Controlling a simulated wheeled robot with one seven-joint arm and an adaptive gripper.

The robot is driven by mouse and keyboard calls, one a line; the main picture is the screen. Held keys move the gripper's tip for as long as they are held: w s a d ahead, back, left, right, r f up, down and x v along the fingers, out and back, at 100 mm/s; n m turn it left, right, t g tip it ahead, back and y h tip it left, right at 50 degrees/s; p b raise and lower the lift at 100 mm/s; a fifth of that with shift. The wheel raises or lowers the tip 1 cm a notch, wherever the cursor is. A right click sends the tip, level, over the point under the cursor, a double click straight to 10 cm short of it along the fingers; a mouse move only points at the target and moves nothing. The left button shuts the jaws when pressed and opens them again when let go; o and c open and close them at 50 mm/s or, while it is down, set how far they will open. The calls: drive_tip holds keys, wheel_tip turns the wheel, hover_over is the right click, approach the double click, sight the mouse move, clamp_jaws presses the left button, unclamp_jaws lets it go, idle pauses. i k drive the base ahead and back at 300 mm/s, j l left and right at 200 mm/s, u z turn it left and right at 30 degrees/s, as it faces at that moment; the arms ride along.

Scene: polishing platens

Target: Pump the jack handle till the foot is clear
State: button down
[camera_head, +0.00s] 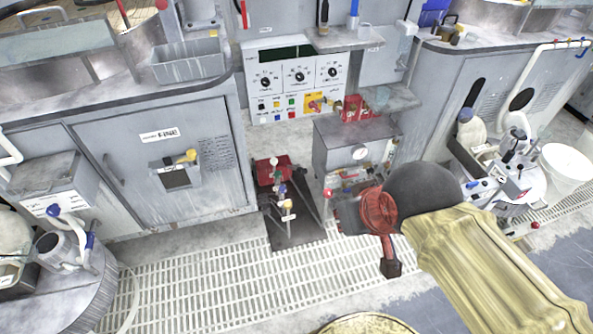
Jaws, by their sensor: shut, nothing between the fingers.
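A small red unit (271,170) that looks like the jack stands low in the gap between the cabinets, above a dark floor patch. Thin legs and small coloured fittings (285,203) stand in front of it. I cannot tell which part is the pump handle, and the foot cannot be made out. My red wrist collar and arm hide part of the floor and the grey box behind.
A grey box with a gauge (360,153) stands close behind my gripper. A control panel (297,80) is above. A cabinet door (160,165) is at left, a white bucket (566,178) at right. The pale floor grating (200,280) in front is clear.

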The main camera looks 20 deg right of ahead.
sight(303, 170)
drive_tip(key=i+j+z, duration=0.2)
drive_tip(key=i, duration=0.35)
drive_tip(key=i+j+z, duration=0.2)
drive_tip(key=i, duration=0.3)
drive_tip(key=i+j+z, duration=0.2)
drive_tip(key=i, duration=0.3)
